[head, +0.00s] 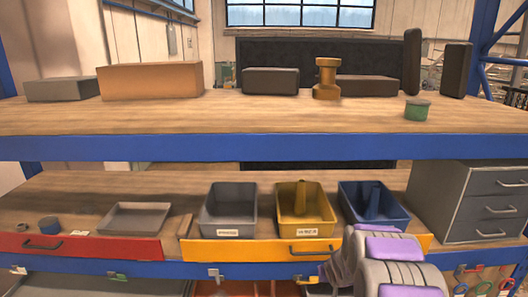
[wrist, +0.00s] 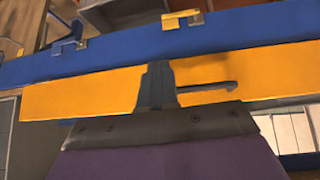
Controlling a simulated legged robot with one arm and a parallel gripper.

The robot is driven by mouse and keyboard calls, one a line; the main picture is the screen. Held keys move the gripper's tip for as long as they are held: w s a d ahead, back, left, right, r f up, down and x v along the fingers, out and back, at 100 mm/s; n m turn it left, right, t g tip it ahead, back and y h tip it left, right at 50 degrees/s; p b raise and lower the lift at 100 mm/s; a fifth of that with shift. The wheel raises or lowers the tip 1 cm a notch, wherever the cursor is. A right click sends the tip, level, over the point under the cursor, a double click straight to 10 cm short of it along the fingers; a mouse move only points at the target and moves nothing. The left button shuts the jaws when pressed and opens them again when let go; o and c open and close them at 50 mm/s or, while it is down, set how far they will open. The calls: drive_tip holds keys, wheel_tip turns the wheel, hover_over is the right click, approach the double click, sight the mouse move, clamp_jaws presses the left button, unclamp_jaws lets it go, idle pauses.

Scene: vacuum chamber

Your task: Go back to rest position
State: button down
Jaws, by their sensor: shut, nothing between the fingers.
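My gripper (wrist: 158,82) shows in the wrist view with its dark fingers together and nothing between them. It is in front of the yellow drawer front (wrist: 75,95), and its fingertips overlap the left end of the dark drawer handle (wrist: 210,92) in the picture. I cannot tell whether they touch it. In the head view my purple and grey arm reaches in from the bottom right, near the right end of the yellow drawer front (head: 240,247). The fingers cannot be made out clearly there.
The lower shelf carries a grey bin (head: 228,222), a yellow bin (head: 303,222) and a blue bin (head: 392,222). A red drawer front (head: 110,248) is at left, a grey drawer cabinet (head: 470,200) at right. Boxes and a yellow fitting (head: 326,78) stand on the upper shelf (head: 200,115).

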drive_tip(key=s+a+g+b, duration=0.3)
drive_tip(key=s+b, duration=0.2)
drive_tip(key=s, duration=1.1)
drive_tip(key=s+a+r+g+b, duration=0.1)
drive_tip(key=s+a+g+b, duration=0.2)
drive_tip(key=s, duration=1.4)
drive_tip(key=s+a+r+g+b, duration=0.1)
drive_tip(key=s+a+g+b, duration=0.2)
drive_tip(key=s+b, duration=0.5)
drive_tip(key=s, duration=0.8)
drive_tip(key=shift+s+a+r+y, duration=0.2)
drive_tip(key=shift+r+y, duration=0.05)
drive_tip(key=shift+y, duration=0.05)
